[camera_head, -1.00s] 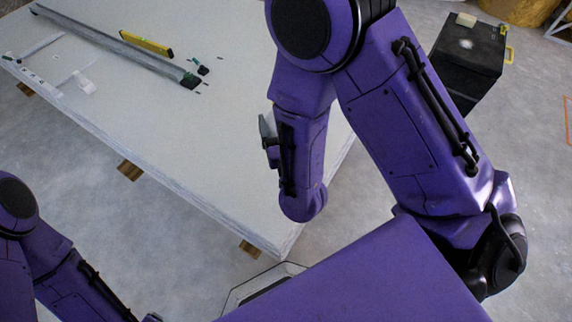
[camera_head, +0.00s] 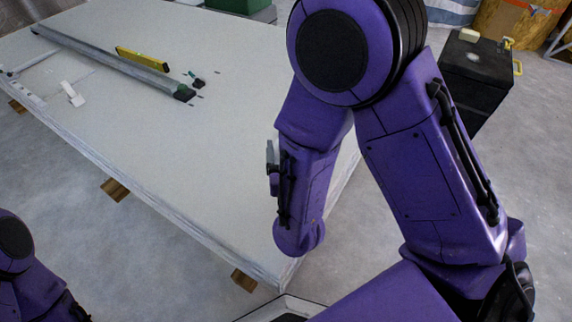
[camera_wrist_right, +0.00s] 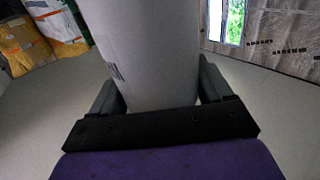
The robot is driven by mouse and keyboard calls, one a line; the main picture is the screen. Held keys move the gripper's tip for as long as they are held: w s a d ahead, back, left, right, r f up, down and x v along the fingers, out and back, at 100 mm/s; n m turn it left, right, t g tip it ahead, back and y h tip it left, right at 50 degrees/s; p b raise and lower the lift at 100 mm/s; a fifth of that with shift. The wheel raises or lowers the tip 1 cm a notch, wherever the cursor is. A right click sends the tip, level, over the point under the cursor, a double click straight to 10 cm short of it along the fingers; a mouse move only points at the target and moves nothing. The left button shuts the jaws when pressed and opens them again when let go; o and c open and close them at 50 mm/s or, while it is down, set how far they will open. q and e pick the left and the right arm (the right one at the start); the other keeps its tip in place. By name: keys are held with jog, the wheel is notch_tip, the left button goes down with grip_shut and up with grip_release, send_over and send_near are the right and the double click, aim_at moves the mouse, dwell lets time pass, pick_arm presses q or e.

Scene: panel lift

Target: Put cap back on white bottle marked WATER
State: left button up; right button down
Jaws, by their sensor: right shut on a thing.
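A white bottle (camera_wrist_right: 150,40) fills the middle of the right wrist view, its top running out of the upper edge. Dark lettering shows at its left side, turned too far to read in full. My right gripper (camera_wrist_right: 160,88) is shut on the bottle, with one dark finger on each side of it. In the head view my right arm hangs over the panel's near right part and hides the bottle. My left arm is at the lower left of the head view, and its gripper is out of frame. I cannot make out a cap in either view.
A large pale panel (camera_head: 150,125) on wooden blocks bears a long metal bar (camera_head: 105,62), a yellow level (camera_head: 142,59), a small dark tool (camera_head: 195,79) and a white piece (camera_head: 72,94). A black box (camera_head: 477,75) stands right, with a cream block (camera_head: 468,36) on top.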

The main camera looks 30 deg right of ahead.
pick_arm(q)
jog(key=f+b, duration=0.4)
jog(key=f, duration=0.1)
jog(key=shift+s+d+f, duration=0.1)
jog(key=shift+s+d, duration=0.1)
pick_arm(e)
jog(key=w+d+f, duration=0.4)
jog(key=w+f, duration=0.3)
jog(key=w, duration=0.2)
jog(key=shift+w+f, duration=0.15)
jog(key=shift+f, duration=0.15)
pick_arm(q)
jog(key=f+b, duration=0.1)
jog(key=s+f+m+g+b, duration=0.1)
jog(key=f+h+b, duration=0.1)
jog(key=shift+s+d+m+g, duration=0.25)
jog(key=shift+s+m+g, duration=0.05)
jog(key=shift+s+g, duration=0.1)
pick_arm(e)
jog(key=f, duration=0.4)
jog(key=shift+w+d, duration=0.2)
jog(key=shift+w, duration=0.2)
